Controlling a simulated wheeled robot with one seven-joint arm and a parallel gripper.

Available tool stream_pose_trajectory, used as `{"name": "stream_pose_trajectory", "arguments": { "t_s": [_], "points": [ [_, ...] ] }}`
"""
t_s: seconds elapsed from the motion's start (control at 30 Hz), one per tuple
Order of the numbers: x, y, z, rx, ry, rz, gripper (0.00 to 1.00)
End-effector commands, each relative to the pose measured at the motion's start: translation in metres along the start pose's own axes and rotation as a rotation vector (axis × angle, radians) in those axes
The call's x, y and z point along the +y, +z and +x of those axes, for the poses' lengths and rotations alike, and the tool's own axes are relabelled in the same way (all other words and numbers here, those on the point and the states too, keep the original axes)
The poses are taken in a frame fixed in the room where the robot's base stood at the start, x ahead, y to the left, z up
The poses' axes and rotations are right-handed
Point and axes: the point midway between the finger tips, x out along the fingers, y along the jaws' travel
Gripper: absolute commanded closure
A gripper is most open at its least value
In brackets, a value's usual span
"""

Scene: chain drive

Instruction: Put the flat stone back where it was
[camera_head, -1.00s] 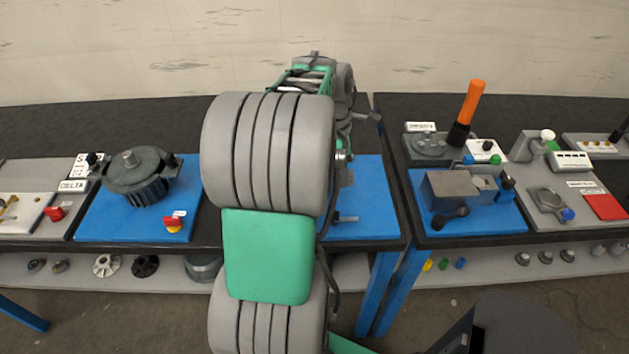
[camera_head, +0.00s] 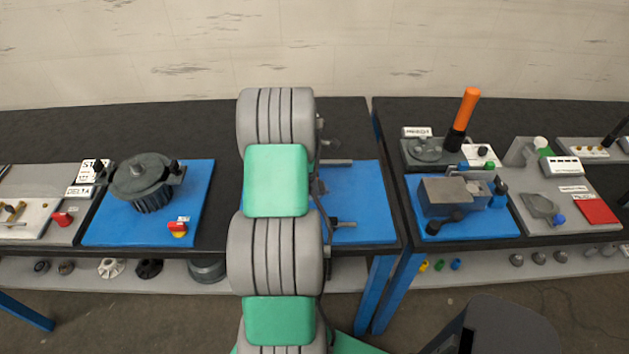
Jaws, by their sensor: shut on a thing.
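My arm rises through the middle of the head view and covers the left part of the middle blue board (camera_head: 365,215). My gripper is hidden behind the arm, so its jaws and anything in them do not show. I cannot make out a flat stone anywhere in this view. On the bare right part of the blue board, a grey rod (camera_head: 336,162) and a small dark-handled part (camera_head: 343,223) show beside the arm.
Right of a gap between tables are a grey box (camera_head: 455,195), an upright orange handle (camera_head: 466,108) and a red plate (camera_head: 597,211). The dark back strip looks clear.

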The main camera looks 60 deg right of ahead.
Motion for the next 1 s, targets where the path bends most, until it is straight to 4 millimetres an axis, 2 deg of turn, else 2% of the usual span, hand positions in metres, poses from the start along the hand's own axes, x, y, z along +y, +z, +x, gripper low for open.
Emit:
{"name": "stream_pose_trajectory", "arguments": {
  "t_s": [0.13, 0.17, 0.4, 0.63, 0.77, 0.87, 1.0],
  "points": [
    [0.0, -0.001, 0.004, 0.0, 0.0, 0.0, 1.0],
    [0.0, -0.001, 0.004, 0.0, -0.001, 0.0, 0.62],
    [0.0, -0.001, 0.003, 0.0, -0.001, -0.001, 0.42],
    [0.0, 0.0, 0.002, 0.0, -0.001, -0.001, 0.42],
    [0.001, 0.0, -0.007, -0.001, 0.004, 0.0, 0.42],
    [0.001, -0.001, -0.026, 0.0, 0.005, -0.002, 0.42],
    [0.001, -0.001, -0.064, 0.0, 0.005, -0.001, 0.42]
  ]
}}
